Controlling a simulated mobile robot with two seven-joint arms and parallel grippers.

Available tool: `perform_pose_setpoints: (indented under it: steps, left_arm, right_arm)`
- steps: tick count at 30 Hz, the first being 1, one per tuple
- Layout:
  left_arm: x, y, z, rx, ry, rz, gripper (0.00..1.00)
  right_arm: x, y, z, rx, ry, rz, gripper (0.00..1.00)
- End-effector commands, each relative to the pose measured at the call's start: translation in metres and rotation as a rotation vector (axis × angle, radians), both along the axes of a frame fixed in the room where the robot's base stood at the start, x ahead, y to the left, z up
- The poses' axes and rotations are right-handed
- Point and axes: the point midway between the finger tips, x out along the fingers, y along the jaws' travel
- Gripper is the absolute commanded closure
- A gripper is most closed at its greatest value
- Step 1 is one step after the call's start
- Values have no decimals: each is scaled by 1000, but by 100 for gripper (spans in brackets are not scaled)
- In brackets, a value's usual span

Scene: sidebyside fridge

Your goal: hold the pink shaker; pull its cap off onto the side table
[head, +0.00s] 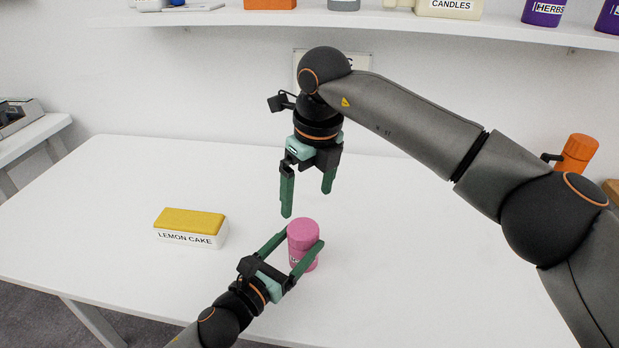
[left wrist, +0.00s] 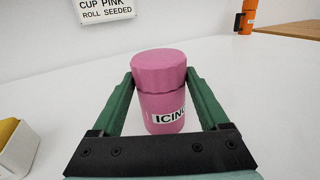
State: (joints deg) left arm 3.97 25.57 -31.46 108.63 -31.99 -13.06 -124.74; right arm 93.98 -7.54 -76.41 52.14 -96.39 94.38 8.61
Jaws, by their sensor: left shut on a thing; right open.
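The pink shaker (head: 303,257) stands upright on the white table, with its pink cap (head: 302,232) on top. In the left wrist view the shaker body (left wrist: 163,113) carries a label reading "ICIN", cut off by a finger, and the cap (left wrist: 158,70) sits on it. My left gripper (head: 299,249) is shut on the shaker, one finger on each side. My right gripper (head: 307,199) is open and empty, pointing down above the shaker, apart from the cap. I cannot tell which surface is the side table; a small white table (head: 40,130) stands at the far left.
A lemon cake box (head: 190,228) with a yellow top sits on the white table (head: 110,190), left of the shaker. An orange container (head: 577,150) is at the far right, partly behind my right arm. A wall shelf (head: 400,20) with several items runs along the back.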

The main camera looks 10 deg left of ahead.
Motion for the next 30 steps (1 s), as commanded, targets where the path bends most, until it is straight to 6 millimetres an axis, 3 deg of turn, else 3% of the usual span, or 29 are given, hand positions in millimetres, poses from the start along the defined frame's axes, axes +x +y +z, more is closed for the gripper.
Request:
perform_pose_setpoints:
  steps: [1,6,13,26,30]
  left_arm:
    - [-2,0,-9,5,18,1,100]
    - [-2,0,-9,5,18,1,100]
    - [-2,0,-9,5,18,2,100]
    - [-2,0,-9,5,18,2,100]
    - [-2,0,-9,5,18,2,100]
  right_arm:
    - [0,1,-12,-1,3,0,0]
    - [3,6,-45,1,4,1,0]
    - [7,9,-76,2,3,-2,0]
    - [8,10,-86,3,0,-1,0]
    - [8,10,-86,3,0,-1,14]
